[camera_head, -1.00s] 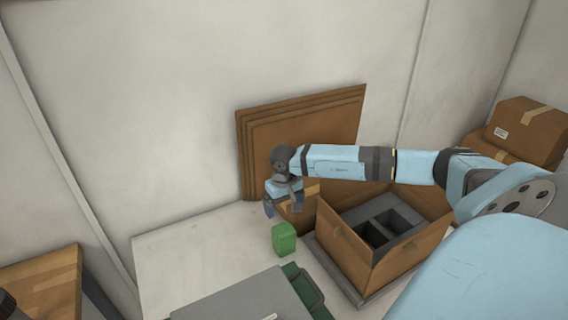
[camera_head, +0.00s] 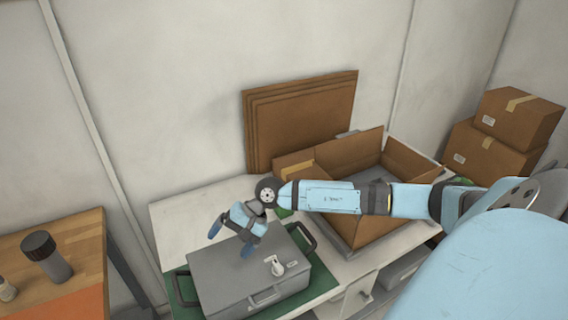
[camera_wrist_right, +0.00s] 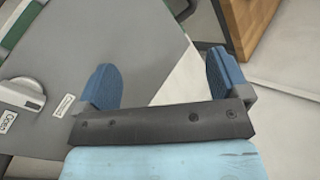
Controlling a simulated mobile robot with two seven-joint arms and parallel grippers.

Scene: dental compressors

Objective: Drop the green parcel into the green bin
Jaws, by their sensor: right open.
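My right gripper (camera_head: 231,239) is open and empty above the grey case, to the left of the parcel. In the right wrist view its two blue fingers (camera_wrist_right: 162,77) are apart with nothing between them. The parcel does not show in that view. I cannot make out a green bin in either view. My left gripper is not in view.
A grey case (camera_head: 225,270) with dark handles lies on a green mat (camera_head: 185,288). An open cardboard box (camera_head: 408,158) stands to the right, flat cardboard (camera_head: 300,125) behind.

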